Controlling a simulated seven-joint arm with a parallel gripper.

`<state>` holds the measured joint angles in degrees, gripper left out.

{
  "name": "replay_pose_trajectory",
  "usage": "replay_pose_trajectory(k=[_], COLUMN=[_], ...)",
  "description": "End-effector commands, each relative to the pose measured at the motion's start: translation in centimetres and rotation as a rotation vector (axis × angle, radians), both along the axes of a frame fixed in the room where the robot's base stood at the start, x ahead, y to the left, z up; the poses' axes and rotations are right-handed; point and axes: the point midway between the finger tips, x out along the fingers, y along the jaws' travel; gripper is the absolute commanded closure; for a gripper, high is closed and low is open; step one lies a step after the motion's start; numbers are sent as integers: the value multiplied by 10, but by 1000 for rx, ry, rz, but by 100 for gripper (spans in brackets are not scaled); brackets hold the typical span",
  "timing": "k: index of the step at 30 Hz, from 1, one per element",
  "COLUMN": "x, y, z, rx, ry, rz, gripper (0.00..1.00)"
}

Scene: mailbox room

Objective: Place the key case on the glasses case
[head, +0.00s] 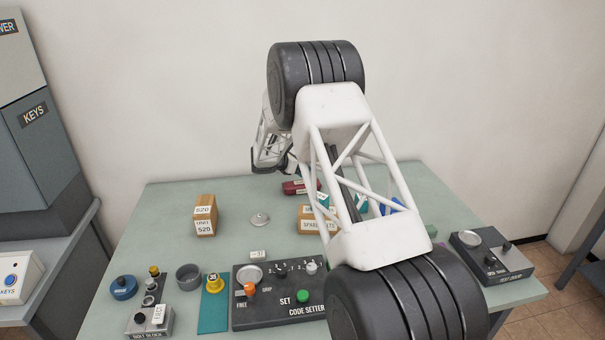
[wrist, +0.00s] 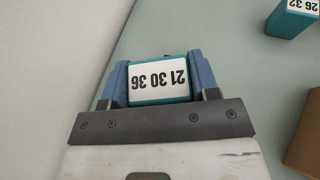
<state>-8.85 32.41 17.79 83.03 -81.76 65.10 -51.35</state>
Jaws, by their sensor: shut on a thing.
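In the wrist view, my gripper (wrist: 158,66) is shut on a teal box with a white label reading 21 30 36 (wrist: 160,80). One blue finger lies along each side of it. I cannot tell from its look whether this box is the key case. In the head view, my gripper (head: 268,164) is above the back of the table, and the held box cannot be made out there. A dark red long case (head: 296,187) lies at the back of the table, to the right of and below my gripper. It may be the glasses case. My arm partly hides it.
A teal labelled box (wrist: 293,17) stands on the table (head: 160,240). A wooden block marked 520 (head: 205,215), another wooden block (head: 307,212) and a blue thing (head: 391,207) stand there too. The code setter (head: 280,310) is in front. The back left is clear.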

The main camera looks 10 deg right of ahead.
Motion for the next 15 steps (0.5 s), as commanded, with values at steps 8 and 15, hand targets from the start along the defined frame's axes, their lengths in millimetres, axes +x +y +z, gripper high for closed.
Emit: replay_pose_trajectory(k=[8, 15], x=[0, 0], y=[0, 0], z=[0, -16], rx=[0, 0], ry=[-1, 0], rz=[0, 0], gripper=[70, 70])
